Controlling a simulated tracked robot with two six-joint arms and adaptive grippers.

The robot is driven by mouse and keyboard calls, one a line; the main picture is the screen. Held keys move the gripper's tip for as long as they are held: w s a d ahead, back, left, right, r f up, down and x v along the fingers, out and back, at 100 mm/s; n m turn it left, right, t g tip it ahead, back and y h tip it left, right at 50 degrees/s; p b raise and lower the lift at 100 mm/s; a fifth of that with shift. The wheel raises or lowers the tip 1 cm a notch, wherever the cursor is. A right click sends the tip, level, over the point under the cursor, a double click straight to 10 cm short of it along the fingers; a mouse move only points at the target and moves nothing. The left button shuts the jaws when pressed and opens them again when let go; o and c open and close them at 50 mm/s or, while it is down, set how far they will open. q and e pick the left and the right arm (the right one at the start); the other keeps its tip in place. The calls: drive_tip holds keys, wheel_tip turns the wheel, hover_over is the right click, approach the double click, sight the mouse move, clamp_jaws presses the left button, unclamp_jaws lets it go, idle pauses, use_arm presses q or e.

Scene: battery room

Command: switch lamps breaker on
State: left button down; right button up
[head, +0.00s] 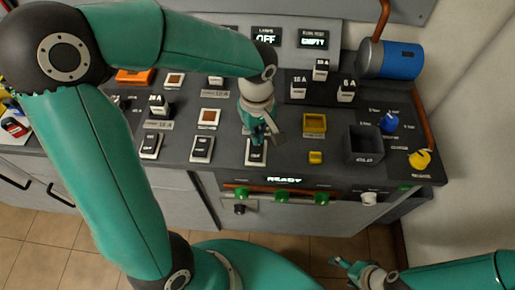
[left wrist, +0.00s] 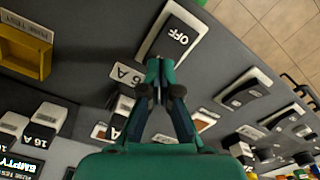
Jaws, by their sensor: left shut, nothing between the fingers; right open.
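Rocker breakers stand along the console front: a left one (head: 150,145), a middle one (head: 202,149) and a right one (head: 256,155). My left gripper (head: 264,138) is shut and empty, over the right breaker and partly hiding it. In the left wrist view, that breaker (left wrist: 174,36) shows the word OFF, and the gripper's closed fingertips (left wrist: 160,68) are at its near end; contact cannot be told. My right gripper (head: 347,266) is open and empty, low in front of the console.
A yellow fuse-test socket (head: 314,123), a dark open bin (head: 364,145), a blue knob (head: 389,122) and a yellow knob (head: 419,159) lie right of the left gripper. White-capped fuses (head: 321,70) stand behind.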

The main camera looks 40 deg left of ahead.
use_arm(q)
drive_tip(key=shift+f+b, duration=0.45)
drive_tip(key=shift+f, duration=0.1)
drive_tip(key=shift+r, duration=0.1)
drive_tip(key=shift+r+p, duration=2.55)
drive_tip(key=shift+r, duration=0.95)
drive_tip(key=shift+f, duration=0.1)
